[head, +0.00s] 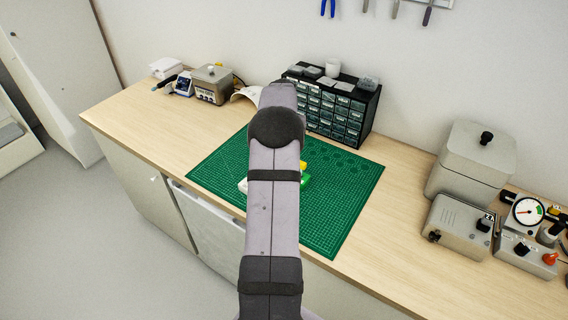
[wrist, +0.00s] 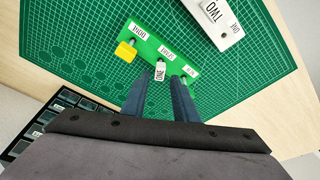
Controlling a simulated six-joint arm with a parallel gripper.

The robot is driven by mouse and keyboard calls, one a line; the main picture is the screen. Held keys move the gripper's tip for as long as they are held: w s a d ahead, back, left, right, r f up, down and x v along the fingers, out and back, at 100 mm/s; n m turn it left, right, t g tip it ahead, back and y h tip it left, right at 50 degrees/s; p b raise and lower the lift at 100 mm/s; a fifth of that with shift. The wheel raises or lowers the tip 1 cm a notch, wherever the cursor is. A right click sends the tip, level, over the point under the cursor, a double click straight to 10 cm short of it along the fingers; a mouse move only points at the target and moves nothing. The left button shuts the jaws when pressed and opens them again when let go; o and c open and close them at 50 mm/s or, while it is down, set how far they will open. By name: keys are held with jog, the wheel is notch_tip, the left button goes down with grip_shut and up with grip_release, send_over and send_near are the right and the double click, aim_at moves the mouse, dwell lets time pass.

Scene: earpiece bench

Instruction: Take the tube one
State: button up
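A small pale tube (wrist: 160,72) with a label reading ONE stands at the middle of a green rack (wrist: 148,42) in the wrist view. My gripper (wrist: 162,80) is open, its two dark fingers pointing at the rack. The tube shows between the fingertips, with a gap on each side; I cannot tell how deep it sits between them. In the head view my arm hides the gripper and the tube. Only a bit of the green rack (head: 306,181) shows there, right of the arm.
A yellow block (wrist: 125,51) sits at one end of the rack. A white box (wrist: 212,22) labelled TWO and ONE lies apart on the green mat (head: 345,190). A drawer cabinet (head: 345,112) stands behind the mat, and grey instruments (head: 458,225) stand at the right.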

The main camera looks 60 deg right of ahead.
jog(key=shift+b+x, duration=0.4)
jog(key=shift+x, duration=1.5)
jog(key=shift+c, duration=0.4)
grip_shut()
jog(key=shift+d+p+v, duration=0.15)
jog(key=shift+p+v, duration=0.5)
jog(key=shift+v, duration=0.1)
jog(key=shift+d+p+v, duration=0.15)
jog(key=shift+p+v, duration=0.45)
jog(key=shift+v, duration=0.2)
jog(key=shift+w+d+r+p, duration=0.1)
jog(key=shift+r+p, duration=0.8)
jog(key=shift+r, duration=0.35)
jog(key=shift+w+r+p, duration=0.1)
jog(key=shift+r+p, duration=0.8)
jog(key=shift+r, duration=0.4)
